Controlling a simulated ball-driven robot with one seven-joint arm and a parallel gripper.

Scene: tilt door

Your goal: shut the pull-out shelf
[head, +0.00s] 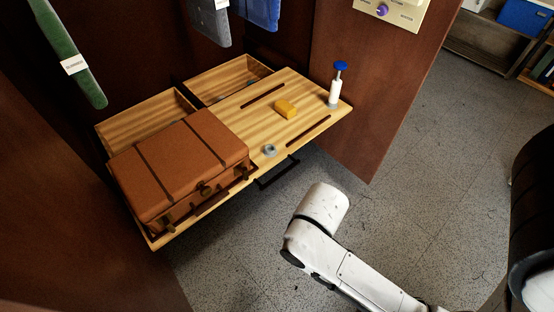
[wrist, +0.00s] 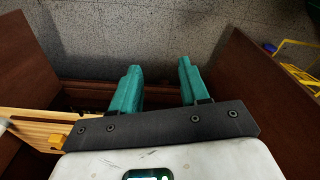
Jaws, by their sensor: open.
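The pull-out shelf (head: 245,120) is a pale striped wooden board, standing out from a dark brown cabinet in the head view. A black bar handle (head: 278,173) runs along its front edge. The shelf also shows at the left of the wrist view (wrist: 30,117). My gripper (wrist: 158,68) has two teal fingers spread apart with nothing between them. In the head view my white arm ends in front of the shelf, right of the handle and apart from it in the picture; the fingers are hidden there.
On the shelf are a brown case (head: 180,163), a yellow block (head: 286,109), a grey ring (head: 270,150) and a white bottle with a blue top (head: 335,90). Cabinet side panels (head: 365,85) flank it. Fabric pieces hang above (head: 208,20). Speckled floor (head: 430,150) is clear to the right.

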